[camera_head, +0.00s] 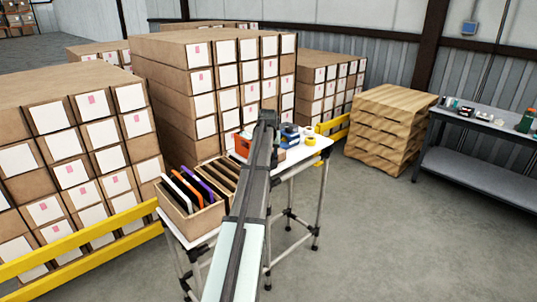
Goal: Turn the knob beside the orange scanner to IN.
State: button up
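An orange-red object (243,144), possibly the orange scanner, stands on the white table (318,146), left of my arm's far end. It is small and partly hidden by my arm. I cannot make out the knob or its IN mark at this size. My arm reaches up from the bottom of the view across the table. My gripper (268,117) seems to be the small dark end of the arm, over the far part of the table in the picture. Its fingers cannot be made out, and I see nothing held in it.
An open carton of upright folders (188,219) stands on the table's near left. Blue items (290,134) and a yellow roll (310,140) lie right of my arm. Stacked cartons (160,75) and yellow rails (118,221) stand behind and left.

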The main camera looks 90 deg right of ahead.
jog(key=shift+d+f, duration=0.15)
jog(key=shift+f, duration=0.3)
jog(key=shift+c, duration=0.5)
jog(key=c, duration=0.7)
jog(key=n+t, duration=0.1)
jog(key=n, duration=0.3)
jog(key=shift+s+d+n+t, duration=0.1)
jog(key=shift+s+n+t, duration=0.05)
jog(key=shift+n+t, duration=0.2)
jog(key=n, duration=0.2)
jog(key=n+t+y, duration=0.1)
jog(key=n, duration=0.1)
jog(key=shift+s+t, duration=0.1)
jog(key=shift+t, duration=0.15)
